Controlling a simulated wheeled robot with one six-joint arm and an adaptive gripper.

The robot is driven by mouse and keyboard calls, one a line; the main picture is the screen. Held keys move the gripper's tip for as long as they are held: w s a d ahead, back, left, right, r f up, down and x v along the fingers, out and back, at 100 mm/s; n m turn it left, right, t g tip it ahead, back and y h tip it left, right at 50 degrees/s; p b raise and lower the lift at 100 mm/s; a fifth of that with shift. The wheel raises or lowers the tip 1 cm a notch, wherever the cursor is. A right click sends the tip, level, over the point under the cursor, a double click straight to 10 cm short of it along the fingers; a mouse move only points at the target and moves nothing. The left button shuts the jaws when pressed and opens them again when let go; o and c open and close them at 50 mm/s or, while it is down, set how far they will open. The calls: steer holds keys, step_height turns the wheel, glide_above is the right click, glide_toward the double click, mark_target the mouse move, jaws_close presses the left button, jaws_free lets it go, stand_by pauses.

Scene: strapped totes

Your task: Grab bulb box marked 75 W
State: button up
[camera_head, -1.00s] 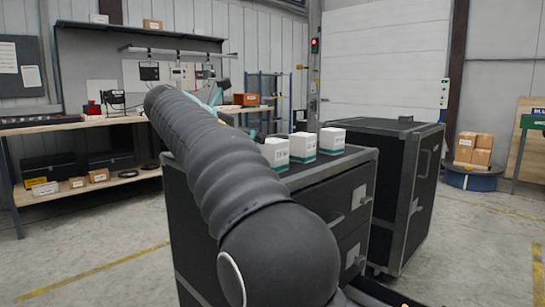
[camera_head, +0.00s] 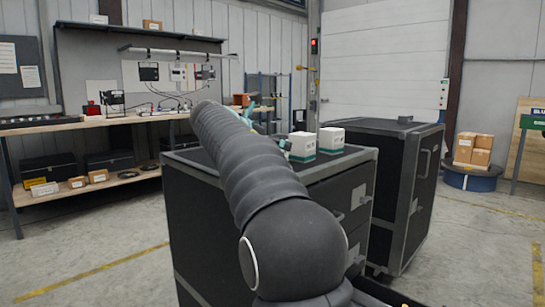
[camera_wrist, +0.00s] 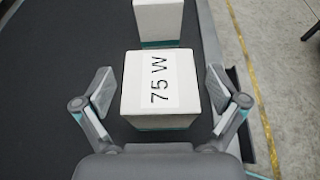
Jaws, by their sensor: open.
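The white bulb box marked 75 W (camera_wrist: 135,97) sits upright on a dark top in the wrist view, with a teal band low on its side. My gripper (camera_wrist: 160,84) is open, with one finger on each side of this box and a visible gap at both sides. A second white box (camera_wrist: 158,20) stands just beyond it, its label not visible. In the head view two white and teal boxes show, one (camera_head: 302,146) beside my arm and one (camera_head: 332,139) to its right. My arm hides most of my gripper there.
The boxes stand on a black cabinet (camera_head: 340,190) with metal edges; a second black case (camera_head: 412,190) is at its right. In the wrist view, the top's right edge runs close to my right finger, with floor beyond. A workbench (camera_head: 90,123) stands at the left.

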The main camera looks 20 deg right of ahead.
steer(key=c, duration=1.3)
steer(key=shift+r, duration=0.2)
